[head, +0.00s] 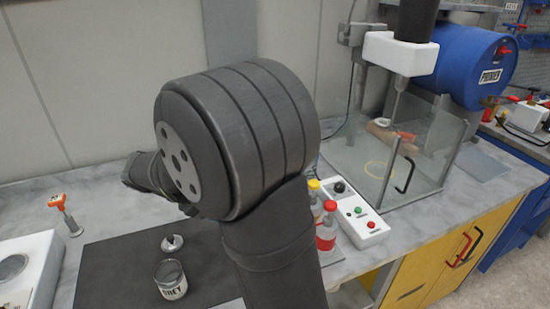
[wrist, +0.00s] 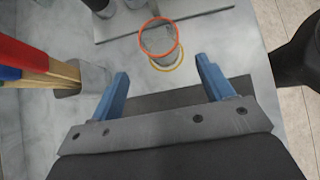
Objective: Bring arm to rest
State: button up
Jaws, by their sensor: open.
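My gripper (wrist: 162,88) shows in the wrist view with its two blue fingers wide apart and nothing between them. It points down over the grey bench. Beyond the fingertips stands a clear cup with an orange rim (wrist: 175,50), apart from both fingers. In the head view my dark arm fills the middle, and its large joint hides part of the bench. My gripper's fingers cannot be made out there.
Bottles (head: 326,232) and a button box (head: 358,218) stand right of my arm. A clear-walled enclosure (head: 432,150) and blue drum (head: 470,62) are farther right. Wooden-handled tools (wrist: 38,66) stand left in the wrist view.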

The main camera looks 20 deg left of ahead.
jog(key=x, duration=1.1)
jog(key=shift+w+d+f, duration=0.2)
jog(key=shift+f, duration=0.15)
jog(key=shift+s+a+r, duration=0.1)
jog(key=shift+r, duration=1.8)
jog(key=shift+f, duration=0.15)
